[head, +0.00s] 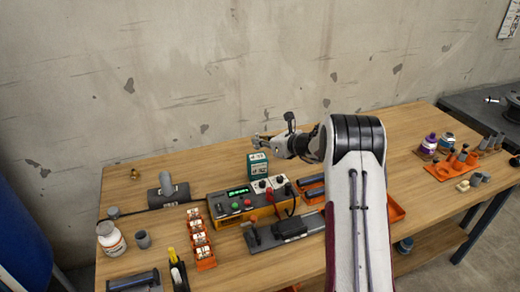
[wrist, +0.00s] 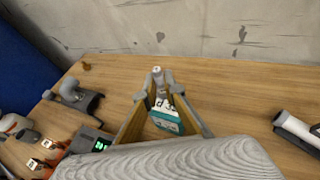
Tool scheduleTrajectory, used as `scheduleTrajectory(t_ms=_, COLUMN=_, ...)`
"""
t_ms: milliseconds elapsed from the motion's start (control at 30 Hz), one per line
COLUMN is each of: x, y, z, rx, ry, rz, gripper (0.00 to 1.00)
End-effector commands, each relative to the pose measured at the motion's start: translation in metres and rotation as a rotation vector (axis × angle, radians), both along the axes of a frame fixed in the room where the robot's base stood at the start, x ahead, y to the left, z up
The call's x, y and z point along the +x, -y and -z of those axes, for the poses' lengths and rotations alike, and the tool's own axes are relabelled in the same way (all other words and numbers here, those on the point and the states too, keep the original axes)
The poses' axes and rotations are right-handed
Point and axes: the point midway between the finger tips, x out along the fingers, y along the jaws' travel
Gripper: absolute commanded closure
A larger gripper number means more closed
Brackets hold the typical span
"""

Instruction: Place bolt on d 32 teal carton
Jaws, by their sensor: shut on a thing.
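The teal carton (head: 257,166) stands upright on the table behind the control box, with a white label. It also shows in the wrist view (wrist: 167,122), between and beyond my gripper's fingers. My gripper (head: 262,141) is just above the carton's top in the head view. In the wrist view my gripper (wrist: 160,92) is shut on a small grey bolt (wrist: 158,73), whose pale end shows at the fingertips. The fingers hide much of the bolt. I cannot tell whether the bolt touches the carton.
The control box (head: 240,200) with buttons and a green display stands in front of the carton. A grey pipe fitting (head: 168,190) is to the left. An orange rack of small cartons (head: 200,240) is nearer. Table behind the carton is clear up to the wall.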

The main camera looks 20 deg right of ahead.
Motion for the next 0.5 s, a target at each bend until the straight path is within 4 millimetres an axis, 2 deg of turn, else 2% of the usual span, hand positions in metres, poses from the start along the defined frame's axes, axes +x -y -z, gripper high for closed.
scheduleTrajectory(t_ms=233, x=0.000, y=0.000, z=0.005, rx=0.002, ry=-0.001, rz=0.001, gripper=1.00)
scheduleTrajectory(t_ms=500, x=0.000, y=0.000, z=0.031, rx=0.000, ry=-0.001, rz=0.001, gripper=1.00)
